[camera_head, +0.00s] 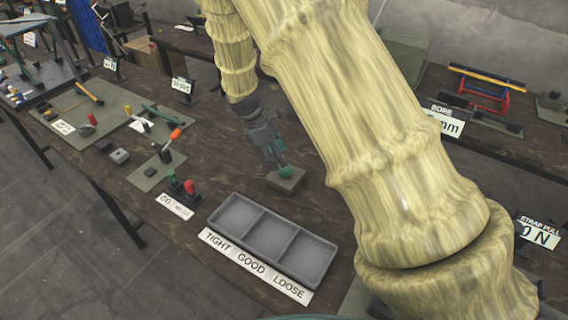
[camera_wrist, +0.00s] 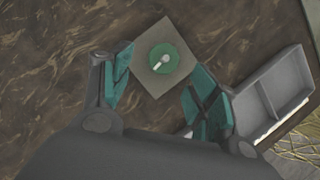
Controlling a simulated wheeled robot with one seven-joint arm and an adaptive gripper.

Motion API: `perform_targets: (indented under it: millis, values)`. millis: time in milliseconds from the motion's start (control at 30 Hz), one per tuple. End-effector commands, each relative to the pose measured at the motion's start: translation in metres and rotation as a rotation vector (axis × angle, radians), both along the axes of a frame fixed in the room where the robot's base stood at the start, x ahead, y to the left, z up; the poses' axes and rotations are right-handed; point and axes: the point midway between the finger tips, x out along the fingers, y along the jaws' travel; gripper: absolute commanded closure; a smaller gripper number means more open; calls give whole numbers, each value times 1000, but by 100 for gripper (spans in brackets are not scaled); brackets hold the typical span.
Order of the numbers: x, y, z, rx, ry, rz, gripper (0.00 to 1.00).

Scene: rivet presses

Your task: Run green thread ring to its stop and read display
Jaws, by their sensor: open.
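The green thread ring (camera_head: 286,170) sits on a small grey square block (camera_head: 290,184) on the dark wooden bench. In the wrist view the ring (camera_wrist: 164,58) is a green disc with a pale pin at its middle, on the block (camera_wrist: 150,80). My gripper (camera_head: 280,160) is just above the ring, pointing down. In the wrist view my gripper (camera_wrist: 160,62) is open, with its teal pads apart on either side of the ring. I cannot tell whether the pads touch it. A display marked BORE (camera_head: 446,120) and one marked STRAP PULL (camera_head: 538,233) stand at the right.
A grey three-part tray (camera_head: 245,220) labelled TIGHT, GOOD, LOOSE lies nearby. A GO/NO-GO gauge (camera_head: 183,188) with red and green handles is left of it. More small signs and tools stand at the back left. Bare bench surrounds the block.

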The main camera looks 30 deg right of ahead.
Motion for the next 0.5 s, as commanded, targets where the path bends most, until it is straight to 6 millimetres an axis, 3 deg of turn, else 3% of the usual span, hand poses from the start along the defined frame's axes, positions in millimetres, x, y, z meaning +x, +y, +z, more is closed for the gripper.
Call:
perform_targets:
  millis: [300,500]
  values:
    - [-7,-15,-35,0,2,-1,40]
    - [-9,-20,-48,-1,0,-1,40]
